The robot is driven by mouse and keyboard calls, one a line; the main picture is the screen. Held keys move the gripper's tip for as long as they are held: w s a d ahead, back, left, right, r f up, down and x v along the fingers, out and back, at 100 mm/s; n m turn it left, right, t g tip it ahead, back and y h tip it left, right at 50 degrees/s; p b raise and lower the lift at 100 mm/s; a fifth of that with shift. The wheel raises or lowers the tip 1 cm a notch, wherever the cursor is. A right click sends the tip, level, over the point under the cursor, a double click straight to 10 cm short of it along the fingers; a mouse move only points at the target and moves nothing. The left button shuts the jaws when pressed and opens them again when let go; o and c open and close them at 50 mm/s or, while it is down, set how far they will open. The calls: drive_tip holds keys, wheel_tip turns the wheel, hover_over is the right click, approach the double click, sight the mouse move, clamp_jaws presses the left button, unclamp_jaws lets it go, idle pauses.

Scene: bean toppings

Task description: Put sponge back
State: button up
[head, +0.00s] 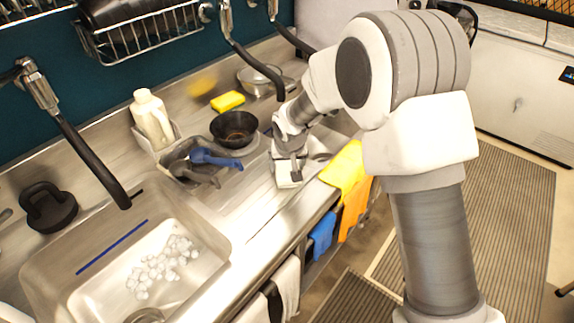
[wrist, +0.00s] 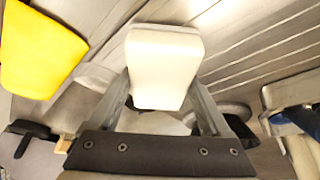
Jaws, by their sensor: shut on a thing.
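My gripper (wrist: 165,95) is shut on a pale cream block (wrist: 165,55) with rounded corners, held between its two fingers. I cannot tell for sure whether this block is a sponge. In the head view my gripper (head: 289,153) points down over the counter, just right of a black bowl. A whitish thing (head: 288,178) shows right below it there, partly hidden by the gripper. A yellow sponge-like block (head: 227,101) lies on the counter behind the bowl, apart from the gripper.
The black bowl (head: 234,127) and a grey tub (head: 178,160) with a blue-handled tool (head: 214,159) are left of my gripper. A yellow cloth (head: 344,168) hangs over the front edge. The sink (head: 60,262) is at lower left, a white bottle (head: 151,118) behind the tub.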

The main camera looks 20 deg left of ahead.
drive_tip(key=o, duration=1.3)
drive_tip(key=shift+f, duration=0.1)
